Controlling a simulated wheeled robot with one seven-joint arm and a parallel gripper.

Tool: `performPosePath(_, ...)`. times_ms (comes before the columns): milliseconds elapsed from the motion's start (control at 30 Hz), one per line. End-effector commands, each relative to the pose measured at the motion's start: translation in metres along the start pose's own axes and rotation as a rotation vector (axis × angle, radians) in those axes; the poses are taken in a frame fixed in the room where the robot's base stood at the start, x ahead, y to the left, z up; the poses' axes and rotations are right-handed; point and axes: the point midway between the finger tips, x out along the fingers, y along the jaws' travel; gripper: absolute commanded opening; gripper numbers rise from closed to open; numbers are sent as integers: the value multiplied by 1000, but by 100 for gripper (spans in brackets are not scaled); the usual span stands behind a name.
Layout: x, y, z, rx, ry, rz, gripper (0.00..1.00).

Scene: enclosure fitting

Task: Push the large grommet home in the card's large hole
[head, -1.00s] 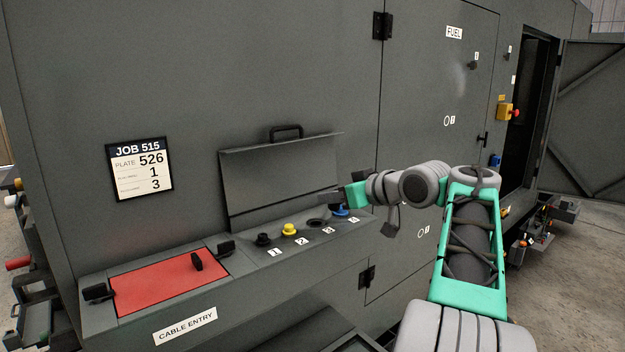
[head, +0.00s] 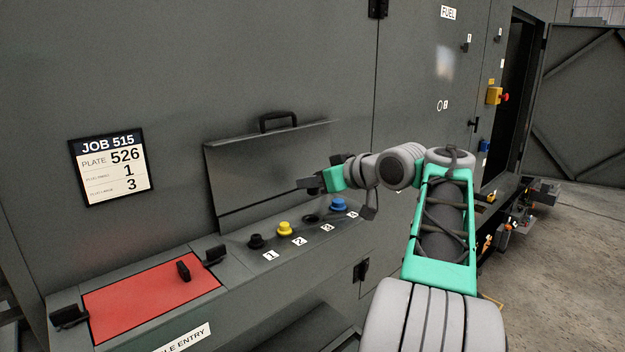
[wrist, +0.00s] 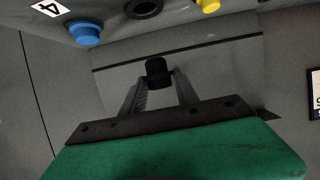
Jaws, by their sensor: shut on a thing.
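My gripper (head: 312,185) is shut on a small black cylindrical grommet (wrist: 158,70), held between the two fingertips in the wrist view. In the head view the gripper is above the numbered ledge, and the grommet is hard to tell from the dark fingers. On the ledge, position 3 shows a dark round opening (head: 310,218), also in the wrist view (wrist: 143,8). The grommet is apart from it. A black plug (head: 256,241) is at 1, a yellow plug (head: 284,229) at 2 and a blue plug (head: 338,205) at 4. The card (head: 108,167) reads JOB 515, PLATE 526, 1, 3; its small row labels are unreadable.
A raised grey lid (head: 265,165) with a black handle stands behind the ledge. A red plate (head: 150,287) with black clamps lies left of it. Grey cabinet wall rises behind. An open door (head: 585,105) is at far right.

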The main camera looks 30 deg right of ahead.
Motion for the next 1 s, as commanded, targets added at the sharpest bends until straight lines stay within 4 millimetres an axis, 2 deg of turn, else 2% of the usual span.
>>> performPosePath(100, 8, -1, 17, 1, -1, -2, 0)
performPosePath(400, 20, -2, 46, 0, 0, -4, 0)
performPosePath(1000, 22, -2, 48, -1, 0, -4, 0)
